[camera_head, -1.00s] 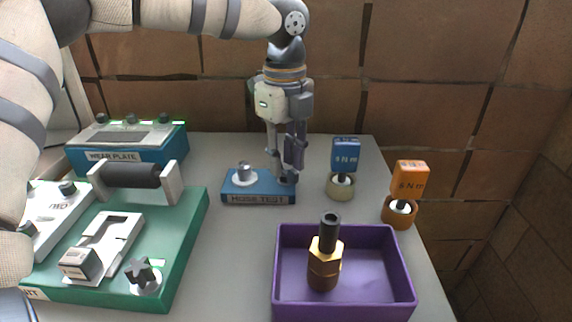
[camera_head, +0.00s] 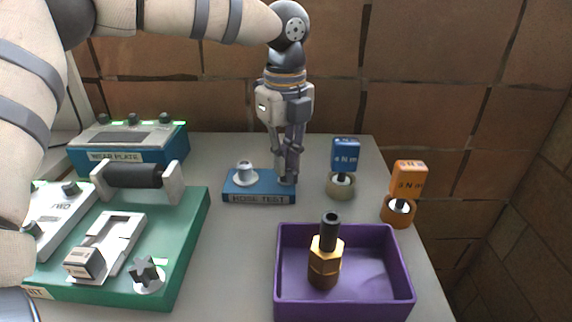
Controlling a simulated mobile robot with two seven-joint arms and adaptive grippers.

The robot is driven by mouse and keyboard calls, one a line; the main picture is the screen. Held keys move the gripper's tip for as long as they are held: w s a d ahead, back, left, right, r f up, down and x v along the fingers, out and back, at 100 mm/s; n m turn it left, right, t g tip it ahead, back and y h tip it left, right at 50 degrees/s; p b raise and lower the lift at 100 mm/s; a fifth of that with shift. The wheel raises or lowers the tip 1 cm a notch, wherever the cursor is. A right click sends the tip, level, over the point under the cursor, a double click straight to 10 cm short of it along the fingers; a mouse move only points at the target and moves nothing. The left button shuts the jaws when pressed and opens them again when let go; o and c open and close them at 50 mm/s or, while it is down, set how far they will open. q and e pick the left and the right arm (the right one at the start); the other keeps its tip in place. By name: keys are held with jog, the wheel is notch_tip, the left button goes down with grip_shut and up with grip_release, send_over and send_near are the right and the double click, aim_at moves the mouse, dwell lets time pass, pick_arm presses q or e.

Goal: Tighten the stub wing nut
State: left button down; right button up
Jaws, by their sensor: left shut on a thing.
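The blue block labelled "HOSE TEST" (camera_head: 258,198) stands at the middle of the table, with a grey-white flanged stub (camera_head: 245,174) at its left end. My left gripper (camera_head: 287,176) points straight down over the block's right end. Its fingers are shut on a small part there, which I take as the stub wing nut; the fingers hide nearly all of it. A pale round base shows just under the fingertips. My right gripper is not in view.
Blue (camera_head: 346,151) and orange (camera_head: 409,175) torque drivers stand in holders to the right. A purple tray (camera_head: 395,270) holds a brass fitting (camera_head: 325,262). A green base (camera_head: 190,225) with a roller and star knob (camera_head: 147,274) lies left. A "WEAR PLATE" box (camera_head: 130,158) stands behind it.

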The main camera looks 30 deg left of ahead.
pick_arm(q)
jog(key=m+p, duration=0.1)
jog(key=m, duration=0.4)
jog(key=shift+r, duration=0.2)
jog(key=m, duration=0.5)
jog(key=shift+p, duration=0.3)
jog(key=m, duration=0.2)
jog(key=shift+f+m, duration=0.1)
jog(key=shift+m, duration=1.4)
jog(key=m, duration=0.5)
jog(key=shift+f, duration=0.1)
jog(key=m, duration=0.5)
jog(key=shift+m, duration=0.4)
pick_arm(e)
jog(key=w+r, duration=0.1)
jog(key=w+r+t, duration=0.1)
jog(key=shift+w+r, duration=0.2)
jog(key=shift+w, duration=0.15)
pick_arm(q)
jog(key=m, duration=0.3)
